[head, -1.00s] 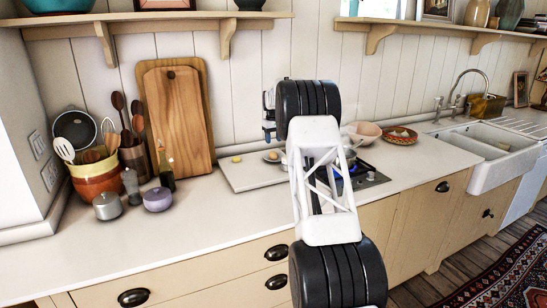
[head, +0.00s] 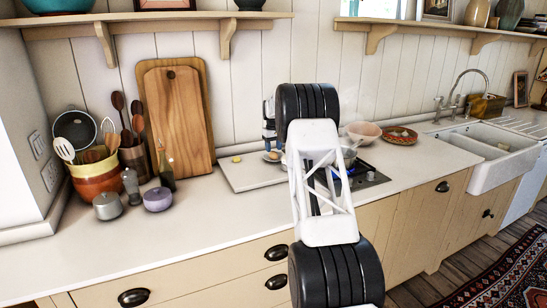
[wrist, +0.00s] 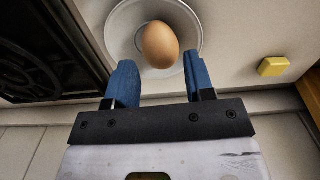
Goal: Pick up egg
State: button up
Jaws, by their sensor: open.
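A brown egg (wrist: 160,44) sits in a pale round dish (wrist: 122,24) in the wrist view. In the head view the egg (head: 272,155) is small, just left of my arm, on a pale board (head: 255,180). My gripper (wrist: 160,62) is open, its two blue fingers spread at either side of the egg's near end. Nothing is held; whether a finger touches the egg or dish, I cannot tell. In the head view my gripper (head: 269,135) is just above the egg, partly hidden by my arm.
A small yellow block (wrist: 273,66) lies right of the dish. A dark stove (wrist: 40,45) is on the left of the wrist view; its hob (head: 370,178) shows right of my arm in the head view. A bowl (head: 363,132) stands behind. The counter (head: 190,225) front is clear.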

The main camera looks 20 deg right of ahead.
aim_at(273, 152)
jog(key=shift+f, duration=1.75)
jog(key=shift+c, duration=1.4)
jog(key=shift+r, duration=0.15)
jog(key=shift+r, duration=4.9)
jog(key=shift+s+d, duration=0.1)
